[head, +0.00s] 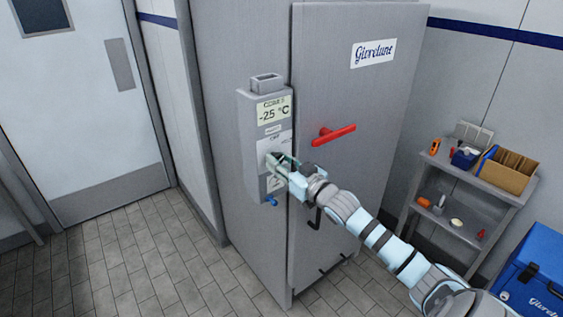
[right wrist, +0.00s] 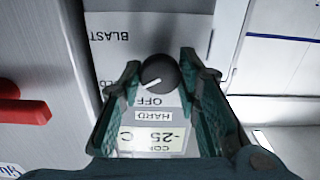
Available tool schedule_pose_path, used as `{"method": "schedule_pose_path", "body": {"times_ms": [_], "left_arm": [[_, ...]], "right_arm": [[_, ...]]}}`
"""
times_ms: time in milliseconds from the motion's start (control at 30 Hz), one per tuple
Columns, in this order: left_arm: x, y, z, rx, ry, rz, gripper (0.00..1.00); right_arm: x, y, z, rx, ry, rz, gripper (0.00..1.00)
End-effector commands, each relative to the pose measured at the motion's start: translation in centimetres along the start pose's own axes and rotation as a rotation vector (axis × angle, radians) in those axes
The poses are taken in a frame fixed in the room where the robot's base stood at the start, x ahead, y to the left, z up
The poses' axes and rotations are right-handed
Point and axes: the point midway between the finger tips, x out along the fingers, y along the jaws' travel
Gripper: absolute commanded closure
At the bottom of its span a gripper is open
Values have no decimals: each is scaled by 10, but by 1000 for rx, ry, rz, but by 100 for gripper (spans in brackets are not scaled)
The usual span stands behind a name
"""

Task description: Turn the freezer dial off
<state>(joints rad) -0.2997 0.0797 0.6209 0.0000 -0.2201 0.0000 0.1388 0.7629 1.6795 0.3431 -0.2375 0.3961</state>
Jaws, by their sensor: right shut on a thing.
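The freezer's control box (head: 263,140) is grey, with a display (head: 271,110) reading -25 °C. The display also shows upside down in the right wrist view (right wrist: 150,141). The dial (right wrist: 158,74) is a round black knob with a white pointer mark. The mark points down and left in that view, between the OFF label (right wrist: 151,101) and a partly hidden label at the left. My right gripper (right wrist: 160,72) is shut on the dial, one finger on each side. In the head view my right gripper (head: 276,160) covers the dial. My left gripper is not in view.
A red handle (head: 334,134) sticks out from the freezer door (head: 345,85), right of the control box. A small blue knob (head: 272,202) is under the box. A grey shelf (head: 462,183) with small items and a blue cooler (head: 537,272) stand at the right.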

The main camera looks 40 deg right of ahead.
Motion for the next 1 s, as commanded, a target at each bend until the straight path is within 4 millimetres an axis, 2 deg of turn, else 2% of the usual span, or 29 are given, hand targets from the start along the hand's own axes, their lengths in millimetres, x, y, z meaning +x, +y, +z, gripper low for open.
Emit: {"method": "schedule_pose_path", "body": {"times_ms": [367,1000], "left_arm": [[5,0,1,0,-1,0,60],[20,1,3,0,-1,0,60]], "right_arm": [[0,1,1,-136,-2,0,97],[0,2,0,-717,-1,0,97]]}}
